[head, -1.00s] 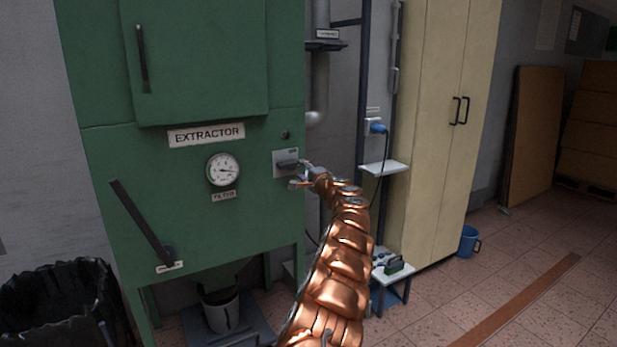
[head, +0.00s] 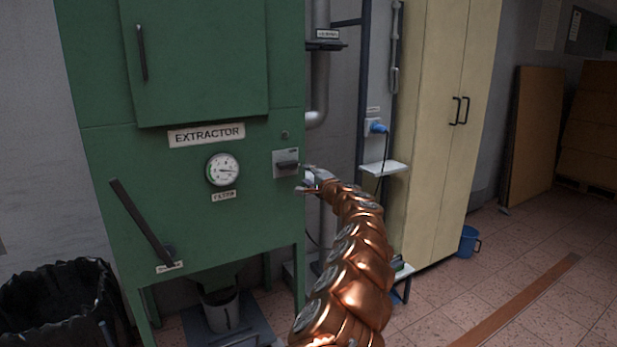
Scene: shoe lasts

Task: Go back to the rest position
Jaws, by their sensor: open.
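My gripper (head: 308,181) is open and empty at the end of my copper-coloured arm. It is just to the right of the switch (head: 287,165) on the front of the green extractor (head: 120,160), apart from the switch's dark handle. My arm reaches up from the bottom of the head view and covers part of the low shelf behind it.
A small white shelf (head: 384,168) and a blue plug (head: 378,127) are on the wall behind my arm. A cream cabinet (head: 425,120) stands to the right, with a blue bucket (head: 468,241) beside it. A black-lined bin (head: 60,305) is at lower left. Floor at right is open.

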